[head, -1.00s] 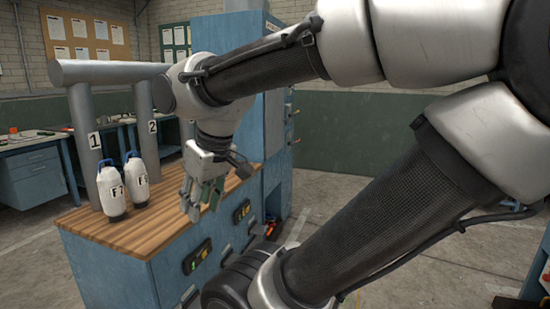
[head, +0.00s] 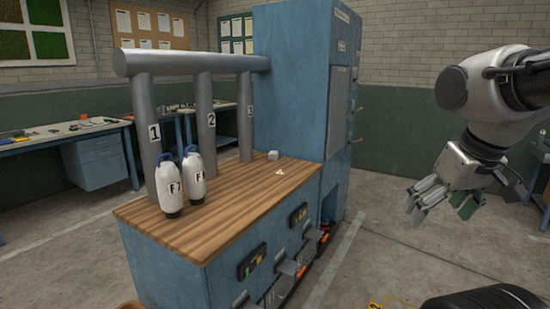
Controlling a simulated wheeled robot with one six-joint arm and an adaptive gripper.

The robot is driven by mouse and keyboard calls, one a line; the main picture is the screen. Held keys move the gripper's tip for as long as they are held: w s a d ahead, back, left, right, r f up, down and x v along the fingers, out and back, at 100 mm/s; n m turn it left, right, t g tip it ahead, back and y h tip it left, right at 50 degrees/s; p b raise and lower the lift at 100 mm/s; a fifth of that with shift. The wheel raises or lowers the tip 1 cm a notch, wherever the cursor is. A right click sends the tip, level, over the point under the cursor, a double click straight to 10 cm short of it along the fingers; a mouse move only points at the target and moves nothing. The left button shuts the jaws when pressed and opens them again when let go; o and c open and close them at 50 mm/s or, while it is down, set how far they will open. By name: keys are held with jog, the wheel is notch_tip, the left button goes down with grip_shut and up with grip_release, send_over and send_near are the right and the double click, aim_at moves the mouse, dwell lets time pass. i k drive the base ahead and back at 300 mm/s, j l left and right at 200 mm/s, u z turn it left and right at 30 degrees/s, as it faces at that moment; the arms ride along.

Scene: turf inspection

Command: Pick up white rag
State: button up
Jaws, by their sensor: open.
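My gripper (head: 438,208) hangs at the right of the head view, open, with nothing seen between its fingers. It is over the floor, well to the right of the wooden-topped blue bench (head: 215,220). No white rag can be made out for certain. A small pale scrap (head: 280,172) lies on the bench top toward its right end. A small grey-white block (head: 273,155) sits just behind it. Both are too small to tell whether either is the rag.
Two white bottles (head: 170,190) with blue tops stand on the bench before numbered grey pipes (head: 205,110). A tall blue cabinet (head: 295,90) rises behind the bench. A workbench (head: 60,135) stands at the back left. Floor between bench and gripper is clear.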

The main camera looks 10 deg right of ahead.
aim_at(273, 156)
jog(key=i+l+z, duration=0.3)
jog(key=i+l, duration=0.15)
jog(key=i+l+z, duration=0.65)
jog(key=i, duration=0.3)
jog(key=i+l+z, duration=0.15)
jog(key=i+z, duration=0.2)
jog(key=i, duration=0.2)
jog(key=i+u, duration=0.25)
jog(key=i, duration=0.25)
jog(key=i+l+u, duration=0.25)
jog(key=i, duration=0.25)
jog(key=i+u, duration=0.2)
jog(key=u, duration=0.25)
jog(key=i+l+u, duration=0.15)
jog(key=u, duration=0.3)
jog(key=i+l+u, duration=0.2)
jog(key=u, duration=0.25)
jog(key=i+l+u, duration=0.2)
jog(key=u, duration=0.25)
jog(key=i+l+u, duration=0.25)
jog(key=u, duration=0.25)
jog(key=i+l+u, duration=0.2)
jog(key=l+u, duration=0.25)
jog(key=i+l+u, duration=0.15)
jog(key=l+u, duration=0.35)
jog(key=i+l, duration=0.2)
